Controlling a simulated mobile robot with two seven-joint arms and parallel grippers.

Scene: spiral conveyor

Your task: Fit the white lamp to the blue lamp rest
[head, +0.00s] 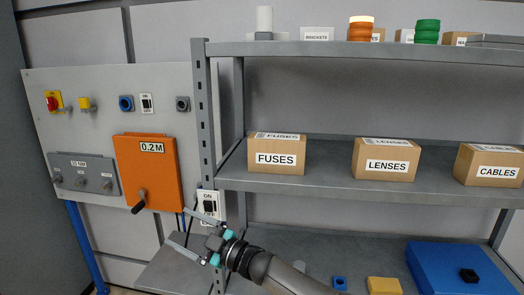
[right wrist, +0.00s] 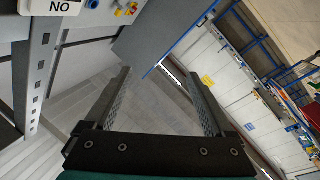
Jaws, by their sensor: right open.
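A white cylinder (head: 264,19), which looks like the white lamp, stands upright on a grey base at the left end of the top shelf. A small blue block (head: 339,283) on the lowest surface may be the blue lamp rest; it is cut by the bottom edge and I cannot be sure. My right gripper (head: 177,227) is open and empty, low in front of the panel's right side, well below and left of the white cylinder. My left gripper is not in view.
Boxes of fuses (head: 276,157), lenses (head: 387,161) and cables (head: 489,166) fill the middle shelf. A yellow block (head: 383,287) and blue case (head: 450,272) lie below. A shelf post (head: 206,120) rises near my gripper.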

